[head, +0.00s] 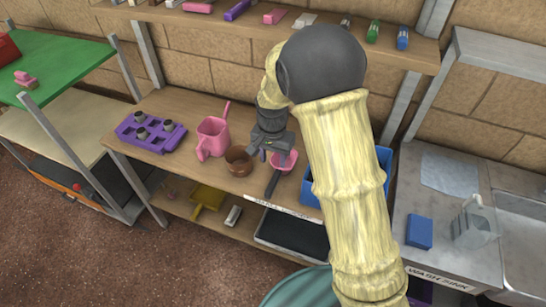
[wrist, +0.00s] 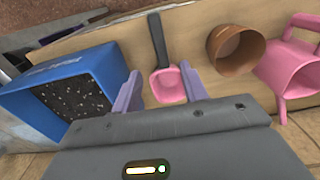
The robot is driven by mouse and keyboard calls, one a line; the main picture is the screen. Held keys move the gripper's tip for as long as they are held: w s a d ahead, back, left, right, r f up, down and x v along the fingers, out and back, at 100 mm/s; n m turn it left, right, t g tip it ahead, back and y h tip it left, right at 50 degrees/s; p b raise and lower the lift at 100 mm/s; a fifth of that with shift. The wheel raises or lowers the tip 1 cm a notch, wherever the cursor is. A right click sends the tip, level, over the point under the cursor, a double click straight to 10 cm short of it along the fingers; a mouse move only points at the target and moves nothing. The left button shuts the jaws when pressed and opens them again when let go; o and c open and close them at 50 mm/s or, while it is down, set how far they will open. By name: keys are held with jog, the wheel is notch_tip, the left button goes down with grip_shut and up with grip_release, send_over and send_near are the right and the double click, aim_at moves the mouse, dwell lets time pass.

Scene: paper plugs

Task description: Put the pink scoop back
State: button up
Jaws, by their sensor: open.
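The pink scoop (head: 284,160) lies on the wooden bench (head: 190,108), its dark handle pointing toward the bench's front edge in the head view. In the wrist view the scoop (wrist: 167,86) shows its pink pan between my fingertips and its handle running away from me. My gripper (head: 275,155) is over the pan, pointing down. Its two purple fingers stand apart in the wrist view (wrist: 161,88), one on each side of the pan, with nothing gripped. I cannot tell whether the fingers touch the scoop or how high they are above the bench.
A brown pot (head: 238,160) and a pink watering can (head: 211,138) stand left of the scoop. A purple tray (head: 130,131) is further left. A blue bin (wrist: 40,105) of dark speckled soil is on the scoop's other side, partly behind my arm in the head view.

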jog(key=s+d+r+n+t, duration=0.1)
jog(key=s+d+r+n, duration=0.1)
jog(key=s+d, duration=0.6)
jog(key=s+d+r+n+t, duration=0.1)
jog(key=s+d+r+n, duration=0.1)
jog(key=s+d+r, duration=0.3)
jog(key=s+d, duration=0.3)
jog(key=shift+d+r, duration=0.3)
jog(key=shift+c, duration=0.7)
jog(key=shift+d, duration=0.1)
